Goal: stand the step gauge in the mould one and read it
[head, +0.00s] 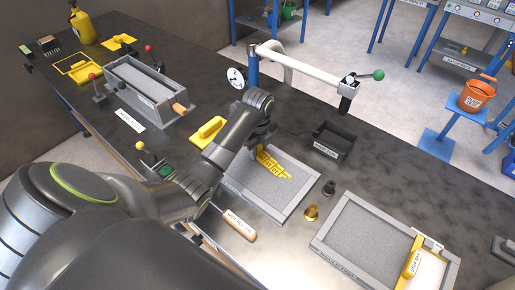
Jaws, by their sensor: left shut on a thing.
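The yellow stepped gauge (273,163) hangs from my left gripper (262,143), which is shut on it. It shows over a grey-filled, framed mould (296,203) in the middle of the bench. I cannot tell whether its lower edge touches the grey fill. My left arm comes in from the lower left and hides part of the mould's left side. A second grey-filled framed mould (322,233) lies to the right, with a yellow piece (412,264) at its right side. Label text is too small to read surely. My right gripper is not in view.
A black tray (333,142), a dark weight (328,188) and a brass weight (311,212) stand close right of the middle mould. A wooden-handled tool (241,226) lies before it. A white swing arm (305,65) reaches over behind. A yellow float (207,130) lies left.

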